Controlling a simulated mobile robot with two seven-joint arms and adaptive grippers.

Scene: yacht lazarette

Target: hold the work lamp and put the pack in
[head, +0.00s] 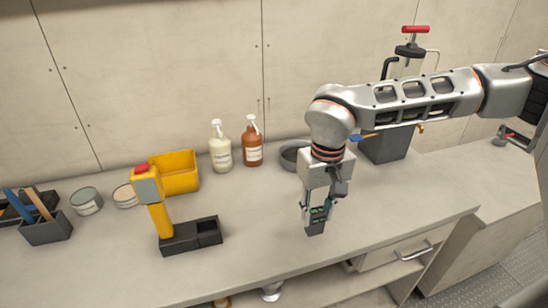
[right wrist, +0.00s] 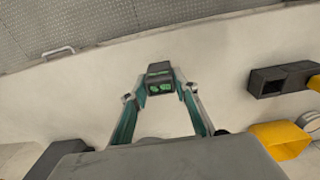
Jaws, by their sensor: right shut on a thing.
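The base also shows in the right wrist view (right wrist: 268,80). My right gripper (head: 318,212) is shut on the pack (head: 315,228), a small dark block with green marks. The pack is also between the fingertips in the right wrist view (right wrist: 159,86). It is right of the lamp, with a clear gap between. My left gripper is not in view.
Tins (head: 86,201) and a dark tool holder (head: 46,229) are at left. The counter between lamp and pack is clear.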

